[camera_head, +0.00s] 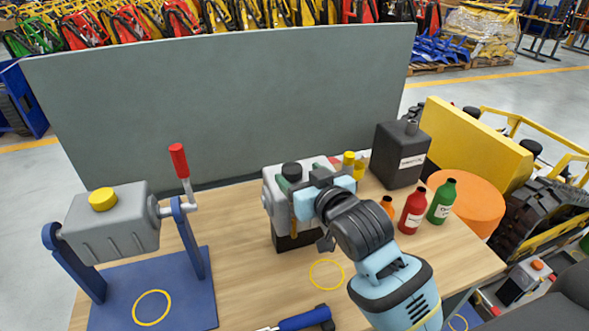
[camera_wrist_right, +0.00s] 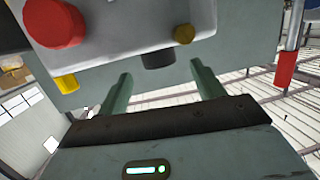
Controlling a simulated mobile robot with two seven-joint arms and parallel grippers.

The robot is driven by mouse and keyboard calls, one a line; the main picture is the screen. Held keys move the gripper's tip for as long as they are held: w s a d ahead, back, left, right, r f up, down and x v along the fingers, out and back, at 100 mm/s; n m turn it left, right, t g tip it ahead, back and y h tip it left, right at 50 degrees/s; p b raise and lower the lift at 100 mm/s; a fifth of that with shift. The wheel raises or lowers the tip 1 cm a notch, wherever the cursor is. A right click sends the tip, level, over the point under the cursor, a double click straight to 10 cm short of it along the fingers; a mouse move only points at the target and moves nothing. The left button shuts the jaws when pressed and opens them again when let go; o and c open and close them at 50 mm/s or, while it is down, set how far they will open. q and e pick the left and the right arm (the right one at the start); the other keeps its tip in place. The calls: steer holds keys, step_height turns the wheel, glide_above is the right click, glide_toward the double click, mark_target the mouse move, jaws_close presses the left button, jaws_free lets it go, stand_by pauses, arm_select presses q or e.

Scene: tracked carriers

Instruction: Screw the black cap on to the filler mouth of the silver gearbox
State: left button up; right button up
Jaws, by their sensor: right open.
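The silver gearbox (camera_head: 270,190) stands on the wooden table in the middle of the head view, partly hidden behind my right gripper (camera_head: 294,192). A black cap (camera_head: 292,171) shows at its top. In the right wrist view the black cap (camera_wrist_right: 158,58) is between the two spread fingers of my right gripper (camera_wrist_right: 160,74), with a gap on each side, against the edge of the gearbox (camera_wrist_right: 115,38). I cannot tell whether it is seated on the filler mouth, which is hidden. My right gripper is open. My left gripper is out of view.
A second grey gearbox (camera_head: 118,233) with a yellow cap and a red-handled lever (camera_head: 180,162) sits in a blue stand at left. A black canister (camera_head: 399,158) and red and green bottles (camera_head: 441,202) stand at right. A grey screen (camera_head: 220,105) closes the back.

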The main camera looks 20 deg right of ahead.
steer(key=shift+s+d+r, duration=0.1)
steer(key=shift+s, duration=0.5)
stand_by(0.3)
